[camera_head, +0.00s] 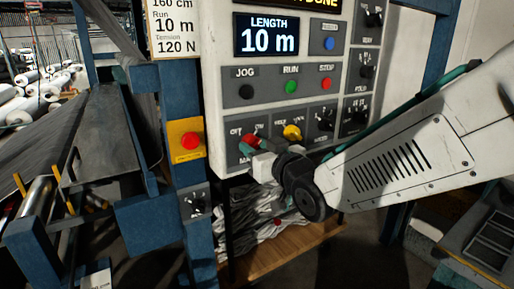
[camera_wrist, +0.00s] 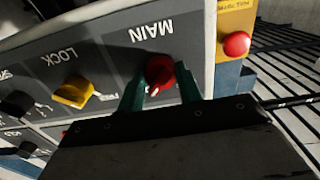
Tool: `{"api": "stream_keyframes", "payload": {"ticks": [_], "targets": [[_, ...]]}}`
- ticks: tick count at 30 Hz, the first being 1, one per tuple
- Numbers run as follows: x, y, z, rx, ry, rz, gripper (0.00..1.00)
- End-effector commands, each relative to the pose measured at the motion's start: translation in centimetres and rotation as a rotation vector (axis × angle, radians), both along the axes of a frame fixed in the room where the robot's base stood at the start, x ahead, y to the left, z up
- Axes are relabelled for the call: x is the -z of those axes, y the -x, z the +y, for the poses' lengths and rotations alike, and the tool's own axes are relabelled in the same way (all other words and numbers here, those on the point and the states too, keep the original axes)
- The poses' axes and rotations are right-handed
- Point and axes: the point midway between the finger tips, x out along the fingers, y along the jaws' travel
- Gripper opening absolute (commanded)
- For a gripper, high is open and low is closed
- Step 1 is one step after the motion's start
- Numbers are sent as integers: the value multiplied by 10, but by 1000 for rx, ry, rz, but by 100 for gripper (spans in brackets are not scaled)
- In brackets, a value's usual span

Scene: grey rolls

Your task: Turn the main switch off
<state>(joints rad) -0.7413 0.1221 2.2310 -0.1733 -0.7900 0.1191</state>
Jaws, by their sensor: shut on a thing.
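The main switch is a red rotary knob (camera_head: 250,140) on the lower left of the light grey control panel (camera_head: 212,75). In the wrist view, which sees the panel upside down, the red knob (camera_wrist: 159,70) sits beside the word MAIN. My gripper (camera_head: 254,152) is at the knob in the head view. In the wrist view my gripper's two green fingers (camera_wrist: 159,88) stand on either side of the knob and are closed on it. A pale mark shows on the knob's near edge. The fingers and hand hide part of its dial, so its exact setting is unclear.
A yellow LOCK knob (camera_head: 292,132) is just right of the main switch, with black knobs (camera_head: 322,121) beyond. JOG, RUN and STOP buttons (camera_head: 326,84) are above. A red button on a yellow box (camera_head: 190,141) is to the left. Crumpled grey material (camera_head: 260,215) lies below.

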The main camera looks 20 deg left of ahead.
Motion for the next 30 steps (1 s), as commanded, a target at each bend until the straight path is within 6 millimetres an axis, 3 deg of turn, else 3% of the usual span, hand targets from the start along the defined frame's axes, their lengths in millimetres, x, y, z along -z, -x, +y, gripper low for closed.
{"api": "stream_keyframes", "payload": {"ticks": [11, 30], "targets": [[0, 0, 0, 0, 93, -109, 12], [0, -1, -1, -1, 476, -556, 12]]}}
